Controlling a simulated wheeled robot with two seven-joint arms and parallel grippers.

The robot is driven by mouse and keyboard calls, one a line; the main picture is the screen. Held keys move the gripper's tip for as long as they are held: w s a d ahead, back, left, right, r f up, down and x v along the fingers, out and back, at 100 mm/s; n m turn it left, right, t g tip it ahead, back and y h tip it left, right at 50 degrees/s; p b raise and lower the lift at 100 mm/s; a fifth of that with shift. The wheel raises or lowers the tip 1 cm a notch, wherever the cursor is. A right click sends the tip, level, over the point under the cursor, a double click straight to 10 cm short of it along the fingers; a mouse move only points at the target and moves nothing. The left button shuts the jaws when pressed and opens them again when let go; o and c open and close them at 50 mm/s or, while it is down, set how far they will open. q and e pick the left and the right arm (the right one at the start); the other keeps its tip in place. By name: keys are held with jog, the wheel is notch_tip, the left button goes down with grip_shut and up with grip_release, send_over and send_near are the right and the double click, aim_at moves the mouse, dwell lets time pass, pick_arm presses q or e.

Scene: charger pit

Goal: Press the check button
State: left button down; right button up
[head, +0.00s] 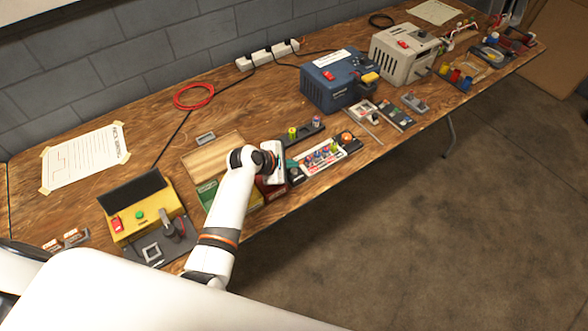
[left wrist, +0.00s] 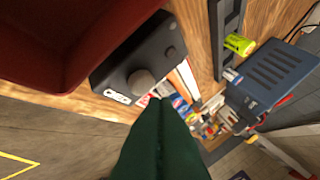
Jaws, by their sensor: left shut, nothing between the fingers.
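My left gripper (head: 287,166) is over the front part of the bench, beside a small dark box (head: 295,174). In the left wrist view its green fingers (left wrist: 160,103) are shut with nothing between them. My right gripper is not in view.
A red bin (left wrist: 60,40) is close beside the dark box. A yellow box (head: 140,205) with a green button stands at the left. A tray of batteries (head: 322,157), a blue charger (head: 338,80) and a grey machine (head: 402,55) stand to the right.

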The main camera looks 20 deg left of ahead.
aim_at(291, 175)
pick_arm(q)
jog(key=shift+f, duration=0.2)
dwell(0.6)
jog(key=shift+f, duration=0.25)
jog(key=shift+f, duration=0.4)
dwell(0.5)
dwell(0.4)
jog(key=shift+r+p, duration=0.85)
jog(key=shift+p, duration=0.25)
notch_tip(291, 175, up, 5)
jog(key=p, duration=0.5)
jog(key=shift+p, duration=0.35)
